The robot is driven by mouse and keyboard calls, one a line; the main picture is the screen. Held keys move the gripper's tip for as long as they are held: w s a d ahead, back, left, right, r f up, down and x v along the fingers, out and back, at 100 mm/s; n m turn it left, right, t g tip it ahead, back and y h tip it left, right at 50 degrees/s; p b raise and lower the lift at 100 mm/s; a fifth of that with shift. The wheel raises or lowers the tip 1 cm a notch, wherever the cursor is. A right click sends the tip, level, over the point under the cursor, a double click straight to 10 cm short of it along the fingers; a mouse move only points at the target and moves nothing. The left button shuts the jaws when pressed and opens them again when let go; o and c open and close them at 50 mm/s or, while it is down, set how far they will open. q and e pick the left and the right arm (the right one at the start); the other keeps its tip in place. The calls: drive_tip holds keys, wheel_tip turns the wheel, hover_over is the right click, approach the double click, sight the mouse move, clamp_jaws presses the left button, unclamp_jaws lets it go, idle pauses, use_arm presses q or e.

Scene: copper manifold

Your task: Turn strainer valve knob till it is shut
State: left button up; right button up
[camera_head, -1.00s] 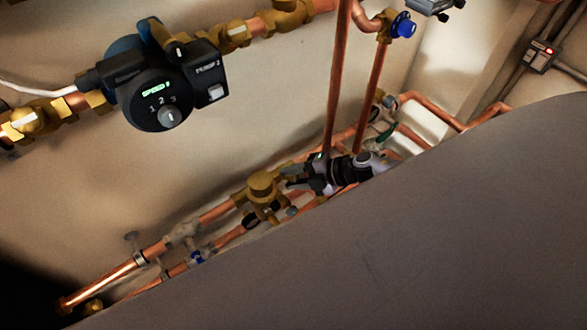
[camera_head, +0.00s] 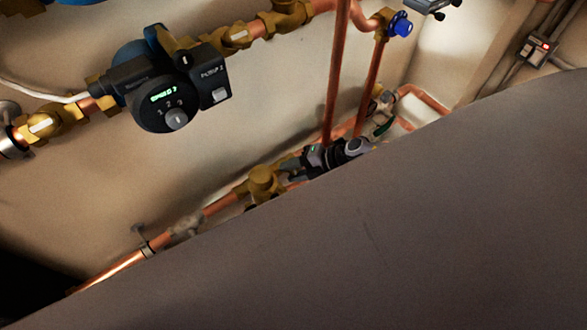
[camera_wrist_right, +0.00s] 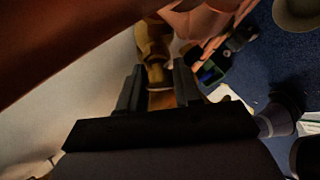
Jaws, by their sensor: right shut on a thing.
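My right gripper (camera_head: 302,168) is black and sits low along the copper pipes, right of a brass fitting (camera_head: 263,180). In the right wrist view its two dark fingers (camera_wrist_right: 159,90) are shut on a brass-orange piece (camera_wrist_right: 160,99), which looks like the strainer valve knob. Above it a brass valve body (camera_wrist_right: 153,45) lies in line with the fingers. The knob is mostly hidden between the fingers, and how far it is turned cannot be told. My left gripper is not in view.
A black pump (camera_head: 165,95) with a lit display is on the upper pipe. A vertical copper pipe (camera_head: 336,75) stands close to my right gripper. A blue knob (camera_head: 400,25) is at upper right, a green handle (camera_head: 383,129) below it. A grey surface hides the lower right.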

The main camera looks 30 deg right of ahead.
sight(294, 171)
drive_tip(key=o, duration=1)
drive_tip(key=shift+a, duration=0.25)
drive_tip(key=shift+d, duration=0.1)
drive_tip(key=shift+s+d, duration=0.1)
drive_tip(key=p+v, duration=0.1)
drive_tip(key=v, duration=0.4)
drive_tip(key=shift+s+d+r, duration=0.15)
drive_tip(key=shift+d+r, duration=0.05)
drive_tip(key=shift+r, duration=0.05)
drive_tip(key=shift+s+d+r+p, duration=0.3)
drive_tip(key=shift+d+r, duration=0.05)
drive_tip(key=shift+r, duration=0.05)
